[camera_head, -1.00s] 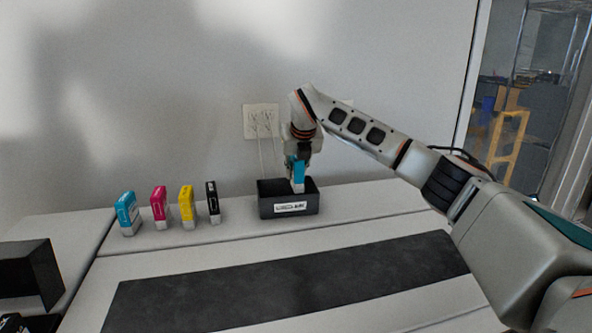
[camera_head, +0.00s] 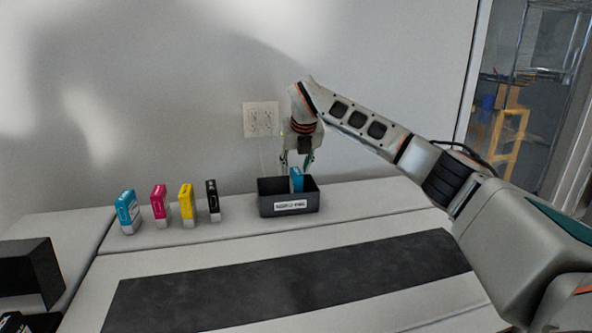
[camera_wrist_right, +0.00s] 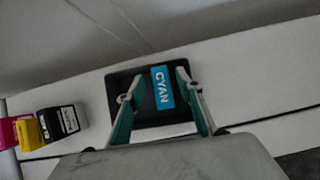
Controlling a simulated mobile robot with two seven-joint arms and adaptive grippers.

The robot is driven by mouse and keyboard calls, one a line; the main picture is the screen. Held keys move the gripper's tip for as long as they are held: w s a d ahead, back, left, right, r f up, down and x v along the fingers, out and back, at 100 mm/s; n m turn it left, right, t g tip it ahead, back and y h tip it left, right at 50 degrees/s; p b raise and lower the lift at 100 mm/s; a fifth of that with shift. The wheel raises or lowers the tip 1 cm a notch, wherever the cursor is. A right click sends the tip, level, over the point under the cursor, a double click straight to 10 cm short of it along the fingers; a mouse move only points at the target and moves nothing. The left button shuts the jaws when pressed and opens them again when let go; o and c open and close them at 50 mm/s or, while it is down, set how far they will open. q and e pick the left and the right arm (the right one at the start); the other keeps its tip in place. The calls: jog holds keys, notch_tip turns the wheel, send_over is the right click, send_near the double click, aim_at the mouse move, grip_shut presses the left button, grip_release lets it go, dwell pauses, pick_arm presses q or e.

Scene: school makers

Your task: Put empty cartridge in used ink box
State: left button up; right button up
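The black used ink box (camera_head: 289,207) with a white label stands on the table's back ledge. A cyan cartridge (camera_head: 297,180) stands inside it, its top showing above the front wall. My right gripper (camera_head: 297,163) is open and empty just above the cartridge. In the right wrist view the cartridge (camera_wrist_right: 162,88), marked CYAN, sits in the box (camera_wrist_right: 125,83) between the spread fingers (camera_wrist_right: 154,88), apart from them. My left gripper is not in view.
Cyan (camera_head: 127,212), magenta (camera_head: 159,205), yellow (camera_head: 187,205) and black (camera_head: 213,201) cartridges stand in a row left of the box. A wall outlet (camera_head: 261,120) is behind. A dark mat (camera_head: 290,280) lies clear in front.

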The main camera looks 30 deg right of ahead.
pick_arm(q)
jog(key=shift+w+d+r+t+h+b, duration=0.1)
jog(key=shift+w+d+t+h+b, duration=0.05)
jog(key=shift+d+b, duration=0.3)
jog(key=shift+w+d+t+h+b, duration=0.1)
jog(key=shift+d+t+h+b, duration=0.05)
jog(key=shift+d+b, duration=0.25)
pick_arm(e)
jog(key=v, duration=1.1)
jog(key=shift+r, duration=0.15)
jog(key=shift+s, duration=0.15)
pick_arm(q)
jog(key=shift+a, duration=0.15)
pick_arm(e)
jog(key=shift+a, duration=0.1)
